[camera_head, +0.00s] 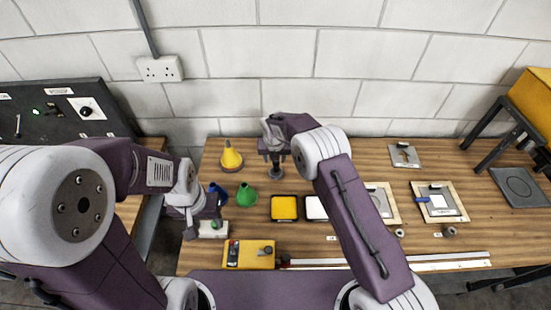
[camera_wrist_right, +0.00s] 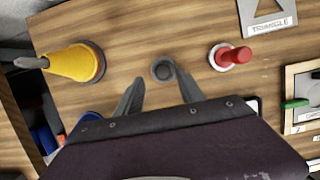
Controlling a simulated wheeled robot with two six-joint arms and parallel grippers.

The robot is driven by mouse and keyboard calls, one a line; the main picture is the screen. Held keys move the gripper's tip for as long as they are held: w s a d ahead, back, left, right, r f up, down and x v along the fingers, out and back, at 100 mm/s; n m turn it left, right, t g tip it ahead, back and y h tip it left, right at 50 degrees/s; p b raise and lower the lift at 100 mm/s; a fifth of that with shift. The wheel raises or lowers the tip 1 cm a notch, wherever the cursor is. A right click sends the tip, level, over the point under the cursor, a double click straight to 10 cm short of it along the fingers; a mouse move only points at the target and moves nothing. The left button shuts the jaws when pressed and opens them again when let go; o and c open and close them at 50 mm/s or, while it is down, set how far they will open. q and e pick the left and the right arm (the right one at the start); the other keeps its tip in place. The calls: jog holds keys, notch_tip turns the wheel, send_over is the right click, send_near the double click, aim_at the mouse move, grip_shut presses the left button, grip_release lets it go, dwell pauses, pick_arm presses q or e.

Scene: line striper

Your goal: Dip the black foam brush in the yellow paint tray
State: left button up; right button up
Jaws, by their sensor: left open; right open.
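The yellow paint tray (camera_head: 284,208), a black-rimmed square, lies flat near the middle of the bench in the head view. A dark upright round piece (camera_head: 277,173), which looks like the black foam brush, stands behind it; its top shows in the right wrist view (camera_wrist_right: 163,70). My right gripper (camera_head: 274,154) is open above this piece. In the wrist view its fingers (camera_wrist_right: 160,88) point toward the piece, with the tips apart and nothing held. My left gripper (camera_head: 204,218) is open at the bench's left, above a white pad with a green-topped piece (camera_head: 215,225).
Yellow (camera_head: 231,157), green (camera_head: 247,195) and blue (camera_head: 216,191) cones stand on the left. A white tray (camera_head: 314,208) adjoins the yellow one, partly behind my right arm. A yellow box (camera_head: 249,256) lies in front. A red-handled piece (camera_wrist_right: 234,56) stands beside the black piece.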

aim_at(277, 163)
jog(key=shift+s+b+x, duration=0.2)
jog(key=shift+b+x, duration=0.3)
jog(key=shift+x, duration=0.55)
jog(key=shift+d+f+b, duration=0.4)
jog(key=shift+f+b, duration=0.3)
jog(key=shift+f, duration=0.1)
jog(key=shift+w+f+b, duration=0.15)
jog(key=shift+f+b, duration=0.15)
jog(key=shift+f, duration=0.05)
jog(key=shift+w+a+f, duration=0.2)
jog(key=shift+w+f, duration=0.2)
jog(key=shift+f, duration=0.05)
pick_arm(q)
jog(key=f, duration=0.4)
jog(key=shift+s+d+f, duration=0.1)
jog(key=shift+s+d, duration=0.1)
jog(key=shift+d, duration=0.05)
jog(key=shift+s+d, duration=0.1)
jog(key=shift+s, duration=0.05)
pick_arm(e)
jog(key=shift+s+d+r, duration=0.1)
jog(key=shift+s+r, duration=0.05)
jog(key=shift+s, duration=0.05)
jog(key=shift+c, duration=0.3)
jog(key=shift+w, duration=0.1)
grip_shut()
